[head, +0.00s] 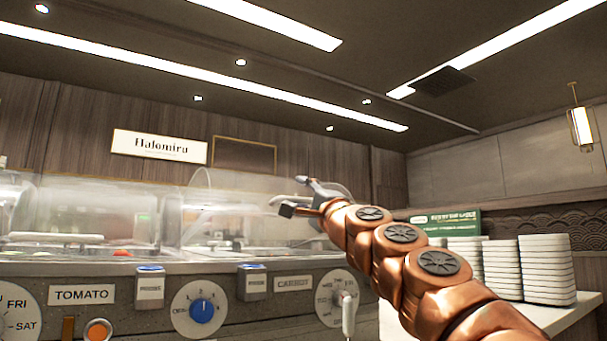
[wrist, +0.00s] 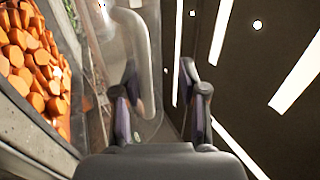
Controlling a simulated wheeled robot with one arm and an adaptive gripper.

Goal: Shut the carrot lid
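The carrot lid (head: 245,205) is a clear curved cover above the counter, behind the CARROT label (head: 293,284). It appears raised, and its outline is faint. In the wrist view, orange carrot pieces (wrist: 30,65) show uncovered at the left, and the lid's pale bar handle (wrist: 146,65) runs down the clear cover. My gripper (head: 293,197) is at the right part of the lid in the head view. In the wrist view my gripper (wrist: 162,92) has its fingers apart, with nothing held. The handle lies just beyond the left finger; I cannot tell whether they touch.
The clear tomato lid (head: 90,205) is down at the left, with a light handle (head: 55,238). Knobs and dials, including a blue knob (head: 203,307), line the counter front. Stacks of white containers (head: 545,268) stand on a side counter at the right.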

